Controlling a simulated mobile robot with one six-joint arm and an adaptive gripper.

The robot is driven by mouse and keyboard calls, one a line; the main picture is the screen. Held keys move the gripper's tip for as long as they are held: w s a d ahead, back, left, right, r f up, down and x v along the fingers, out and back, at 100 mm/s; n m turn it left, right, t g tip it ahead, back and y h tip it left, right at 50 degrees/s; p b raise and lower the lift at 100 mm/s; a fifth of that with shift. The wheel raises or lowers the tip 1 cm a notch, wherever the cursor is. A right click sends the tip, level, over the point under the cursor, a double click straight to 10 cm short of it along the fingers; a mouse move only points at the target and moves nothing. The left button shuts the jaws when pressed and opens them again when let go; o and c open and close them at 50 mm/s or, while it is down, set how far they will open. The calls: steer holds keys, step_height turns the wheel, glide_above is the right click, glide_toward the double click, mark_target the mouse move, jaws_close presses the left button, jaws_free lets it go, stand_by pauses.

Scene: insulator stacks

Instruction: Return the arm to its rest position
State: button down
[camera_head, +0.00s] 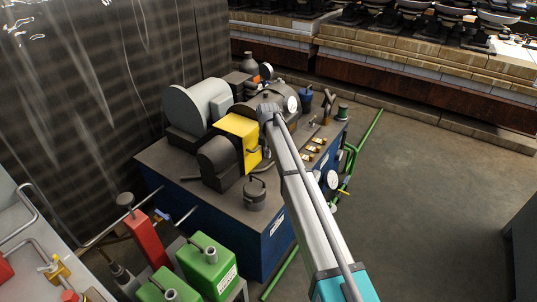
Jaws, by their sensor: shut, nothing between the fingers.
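My arm rises from the bottom of the head view, with a teal section low down and a long pale grey link above it. The link reaches up and left over a blue machine bench (277,246) and ends at a grey joint in front of the machinery. I cannot make out my gripper or its fingers. Whatever lies beyond the grey joint is hidden or blends with the machine parts.
The bench carries a grey motor (196,103), a yellow guard (238,138) and gauges. Green canisters (207,263) and a red cylinder (146,240) stand at lower left. A dark mesh wall (100,90) is at left. Open floor (420,190) lies to the right.

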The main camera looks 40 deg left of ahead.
steer(key=shift+d, duration=0.1)
stand_by(0.3)
steer(key=w+d+m, duration=0.2)
steer(key=d+m, duration=1.5)
steer(key=d, duration=2.2)
steer(key=s+d+m, duration=0.6)
steer(key=d, duration=0.4)
steer(key=s+d+m, duration=0.5)
steer(key=d+m, duration=0.2)
steer(key=d, duration=0.4)
steer(key=s+d+m, duration=0.6)
steer(key=d, duration=0.4)
step_height(320, 180, up, 17)
steer(key=p, duration=1.7)
steer(key=shift+w+d+r+m, duration=0.15)
steer(key=shift+w+d+m, duration=0.05)
steer(key=shift+d+m, duration=0.15)
